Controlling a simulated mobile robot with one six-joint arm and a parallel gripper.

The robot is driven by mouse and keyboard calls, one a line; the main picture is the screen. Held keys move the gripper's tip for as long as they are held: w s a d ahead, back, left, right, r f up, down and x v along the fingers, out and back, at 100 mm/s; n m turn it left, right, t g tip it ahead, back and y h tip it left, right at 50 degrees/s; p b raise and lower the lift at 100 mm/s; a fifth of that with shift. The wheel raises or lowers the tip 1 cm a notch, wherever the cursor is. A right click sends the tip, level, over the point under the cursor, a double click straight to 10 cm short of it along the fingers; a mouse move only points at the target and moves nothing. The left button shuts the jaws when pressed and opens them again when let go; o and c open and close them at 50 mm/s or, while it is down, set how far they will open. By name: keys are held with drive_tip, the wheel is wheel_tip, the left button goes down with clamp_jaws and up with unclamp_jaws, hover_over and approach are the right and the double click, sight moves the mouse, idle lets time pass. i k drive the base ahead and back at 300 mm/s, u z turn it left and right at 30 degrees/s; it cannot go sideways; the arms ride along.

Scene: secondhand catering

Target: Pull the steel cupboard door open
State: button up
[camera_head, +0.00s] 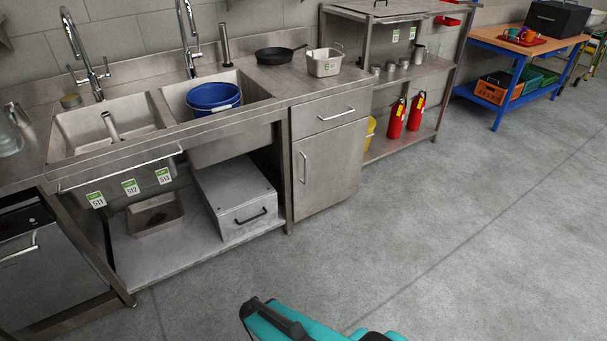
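The steel cupboard door (336,170) is the front of a narrow cabinet right of the sinks. It looks closed, flush with the cabinet front. Its upright bar handle (303,168) is near the door's left edge. A steel drawer (330,112) with a level bar handle is shut just above the door. A teal and black part of my own body shows at the bottom edge, well apart from the door, with bare floor between. I cannot make out any gripper fingers in this view.
Grey floor (420,230) is clear in front of the door. A low shelf left of the cupboard holds a steel box (235,200). Two red extinguishers (396,120) stand on a rack shelf to the right. A blue-framed table (490,75) is farther back.

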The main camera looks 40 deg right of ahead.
sight(326, 165)
drive_tip(key=z, duration=0.1)
drive_tip(key=i, duration=1)
drive_tip(key=u, duration=0.05)
